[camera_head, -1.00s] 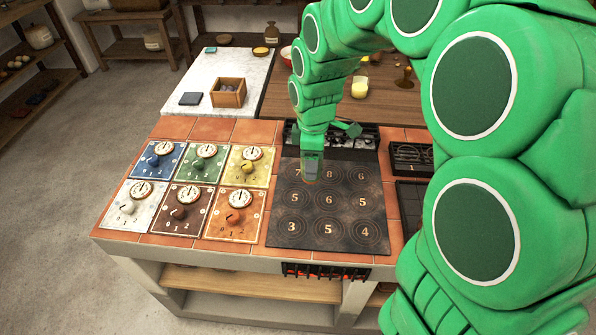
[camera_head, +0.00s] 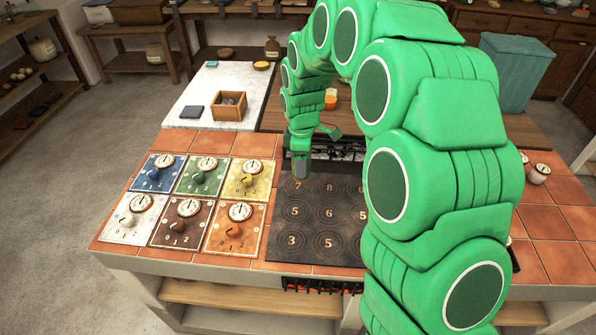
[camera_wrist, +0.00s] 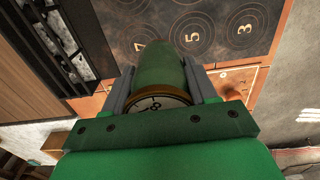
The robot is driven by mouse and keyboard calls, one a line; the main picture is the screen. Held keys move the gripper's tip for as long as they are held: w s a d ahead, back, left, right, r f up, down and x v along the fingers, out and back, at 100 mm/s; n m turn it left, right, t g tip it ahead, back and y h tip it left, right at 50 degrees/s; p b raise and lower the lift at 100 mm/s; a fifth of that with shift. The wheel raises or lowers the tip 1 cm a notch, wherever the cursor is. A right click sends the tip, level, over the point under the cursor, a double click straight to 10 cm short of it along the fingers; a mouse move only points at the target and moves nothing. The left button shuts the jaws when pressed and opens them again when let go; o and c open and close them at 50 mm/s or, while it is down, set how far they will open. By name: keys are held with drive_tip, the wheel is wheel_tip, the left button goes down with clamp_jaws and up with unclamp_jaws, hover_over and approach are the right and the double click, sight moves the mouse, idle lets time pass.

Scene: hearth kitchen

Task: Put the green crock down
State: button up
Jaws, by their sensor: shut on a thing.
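My gripper (camera_wrist: 160,92) is shut on the green crock (camera_wrist: 160,62), which sits between its two grey fingers in the wrist view. A gold-rimmed round dial (camera_wrist: 160,100) with an 8 shows at the crock's near end. In the head view my gripper (camera_head: 302,172) points down at the back left corner of the dark hob (camera_head: 315,250), by the ring marked 7. The crock cannot be made out clearly there. Whether it touches the hob cannot be told.
The hob has numbered rings, and those in view look empty. Several coloured dial plates (camera_head: 206,176) lie to its left on orange tiles. A grate trough (camera_head: 335,150) lies behind it. A wooden box (camera_head: 230,106) stands on the white slab (camera_head: 205,82). My arm hides the hob's right side.

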drive_tip(key=shift+w+a+f, duration=0.2)
drive_tip(key=shift+w+f, duration=0.45)
drive_tip(key=shift+f, duration=0.2)
drive_tip(key=shift+w+a+f, duration=0.25)
drive_tip(key=shift+w+f, duration=0.35)
drive_tip(key=shift+f, duration=0.2)
drive_tip(key=shift+w+a+f, duration=0.2)
drive_tip(key=shift+w+f, duration=0.45)
drive_tip(key=shift+f, duration=1.75)
drive_tip(key=shift+f, duration=0.15)
drive_tip(key=o, duration=1.3)
drive_tip(key=shift+o, duration=0.2)
